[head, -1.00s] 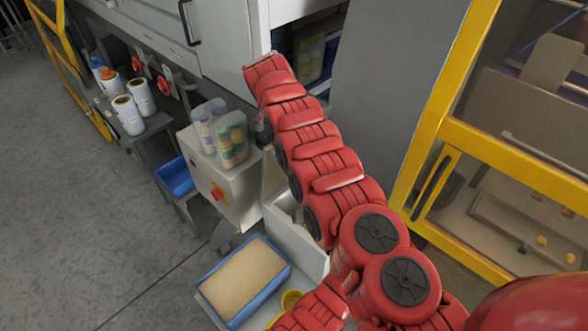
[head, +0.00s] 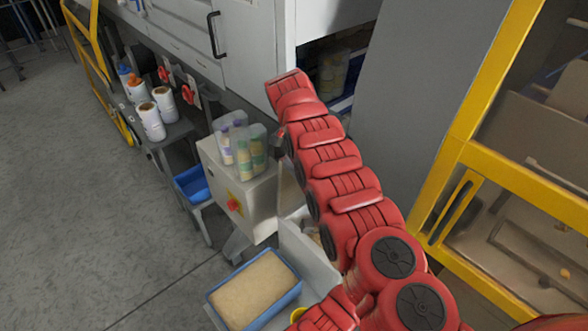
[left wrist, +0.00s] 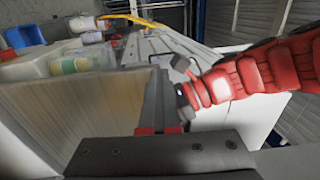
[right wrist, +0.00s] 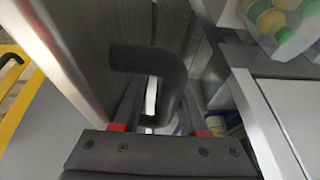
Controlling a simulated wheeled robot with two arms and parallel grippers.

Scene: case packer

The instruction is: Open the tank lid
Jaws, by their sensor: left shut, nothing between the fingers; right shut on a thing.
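My right gripper (right wrist: 162,128) is shut on a dark bent handle (right wrist: 150,62) beside a grey panel. In the head view, a thin brownish panel stands beside the control box above a white tank (head: 308,258); the arm partly hides both.
A pale control box (head: 262,205) with a red knob carries clear bottles (head: 240,147). A blue tray (head: 292,296) of tan material is at the bottom. White containers (head: 152,121) stand on a side stand. A yellow-framed guard (head: 520,175) bounds the right. Open floor lies at the left.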

